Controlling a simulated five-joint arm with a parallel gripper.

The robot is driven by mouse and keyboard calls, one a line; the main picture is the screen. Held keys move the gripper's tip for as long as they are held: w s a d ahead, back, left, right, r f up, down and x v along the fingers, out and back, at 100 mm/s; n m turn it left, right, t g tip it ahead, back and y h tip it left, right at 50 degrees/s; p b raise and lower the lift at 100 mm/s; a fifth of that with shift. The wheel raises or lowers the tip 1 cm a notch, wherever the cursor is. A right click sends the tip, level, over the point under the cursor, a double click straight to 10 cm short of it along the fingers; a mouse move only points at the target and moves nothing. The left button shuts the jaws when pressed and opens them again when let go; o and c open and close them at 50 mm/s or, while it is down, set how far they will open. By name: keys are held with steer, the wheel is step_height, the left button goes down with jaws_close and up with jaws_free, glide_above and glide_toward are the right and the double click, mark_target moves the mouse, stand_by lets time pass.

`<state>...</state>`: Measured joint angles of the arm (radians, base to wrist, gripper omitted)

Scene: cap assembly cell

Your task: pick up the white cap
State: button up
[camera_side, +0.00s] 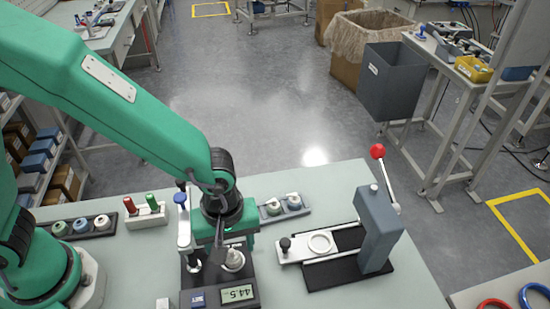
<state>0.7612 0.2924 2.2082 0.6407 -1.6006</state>
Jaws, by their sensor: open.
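A white, rounded piece that looks like the white cap (233,260) sits on the dark device with a digital display (238,294). My gripper (217,257) is open and points down over this device, close beside the white piece. The gripper partly covers the piece, and I cannot tell whether they touch. Other pale cap-like pieces (273,207) sit in a small grey tray (264,217) behind my gripper. A dark tray (45,231) on the left holds several more round pieces.
A press with a red-knobbed lever (378,152) stands at the right, with a white ring (320,242) on its slide. A rack (148,218) with red and green handles and a blue-topped post (181,198) stand left of my gripper. The table's back right is clear.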

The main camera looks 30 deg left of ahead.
mark_target(231, 251)
steer(key=shift+f, duration=1.6)
steer(key=c, duration=0.8)
